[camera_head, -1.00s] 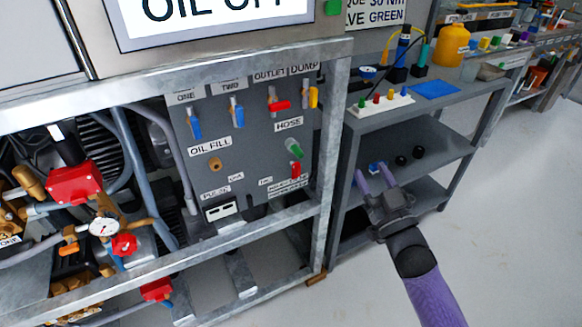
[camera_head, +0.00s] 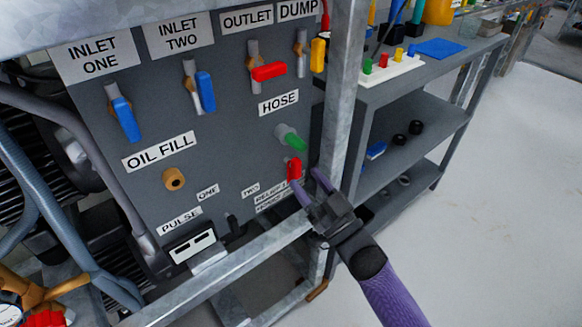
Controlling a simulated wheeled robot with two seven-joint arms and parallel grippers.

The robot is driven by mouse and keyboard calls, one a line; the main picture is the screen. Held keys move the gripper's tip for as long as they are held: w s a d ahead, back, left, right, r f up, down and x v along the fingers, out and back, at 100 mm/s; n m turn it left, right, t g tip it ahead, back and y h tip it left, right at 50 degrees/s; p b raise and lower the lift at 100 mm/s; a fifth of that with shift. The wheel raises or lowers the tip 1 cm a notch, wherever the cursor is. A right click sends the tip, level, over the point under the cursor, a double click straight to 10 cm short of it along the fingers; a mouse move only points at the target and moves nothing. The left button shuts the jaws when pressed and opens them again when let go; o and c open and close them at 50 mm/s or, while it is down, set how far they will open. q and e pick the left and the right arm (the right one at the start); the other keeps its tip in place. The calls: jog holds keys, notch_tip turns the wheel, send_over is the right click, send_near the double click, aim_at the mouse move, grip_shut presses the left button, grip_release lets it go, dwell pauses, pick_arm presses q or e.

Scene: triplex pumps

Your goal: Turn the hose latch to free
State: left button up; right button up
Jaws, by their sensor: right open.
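The HOSE label (camera_head: 278,103) is on the grey panel. Below it a green coupling (camera_head: 291,138) sticks out, with a small red lever (camera_head: 294,169) just under it. Which of these is the hose latch I cannot tell for sure. My right gripper (camera_head: 311,186) is open, its two purple fingers pointing up toward the panel. The left finger overlaps the bottom of the red lever in the picture; contact cannot be told. The right finger is beside the frame post. My left gripper is not in view.
The metal frame post (camera_head: 345,95) and lower rail (camera_head: 215,275) stand around the panel. Blue handles (camera_head: 125,120), a red outlet handle (camera_head: 269,72) and a yellow dump handle (camera_head: 318,55) sit above. A shelf unit (camera_head: 425,95) stands right; floor beyond it is clear.

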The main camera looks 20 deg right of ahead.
aim_at(299, 171)
jog(key=b+x, duration=0.1)
jog(key=x, duration=0.3)
jog(key=shift+w, duration=0.15)
grip_shut()
